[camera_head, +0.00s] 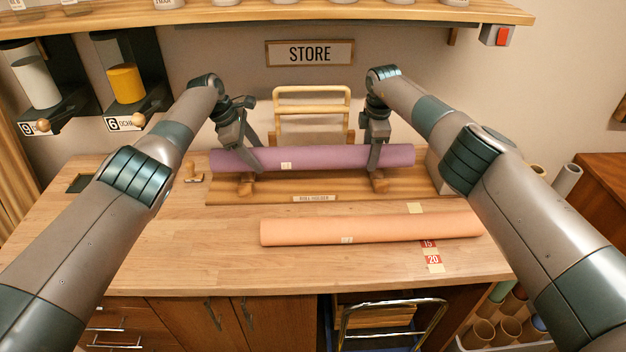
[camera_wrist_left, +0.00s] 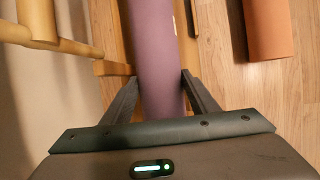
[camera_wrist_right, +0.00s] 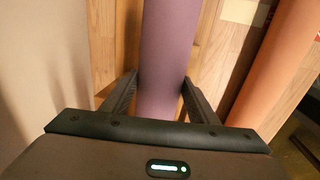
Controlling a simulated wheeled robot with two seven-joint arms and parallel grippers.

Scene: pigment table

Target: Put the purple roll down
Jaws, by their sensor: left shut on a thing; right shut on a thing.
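The purple roll (camera_head: 320,157) lies level along the wooden roll holder (camera_head: 340,190) at the back of the table. It is over the holder's two cradles; I cannot tell whether it touches them. My left gripper (camera_head: 249,160) is shut on the roll left of its middle; the left wrist view shows the purple roll (camera_wrist_left: 155,60) between the fingers. My right gripper (camera_head: 374,160) is shut on the roll toward its right end; the right wrist view shows the purple roll (camera_wrist_right: 166,50) between the fingers too.
An orange roll (camera_head: 360,228) lies on the table in front of the holder. A pale wooden rack (camera_head: 312,92) stands behind the holder. A small wooden stamp (camera_head: 193,173) stands to the left. The table's left front is clear.

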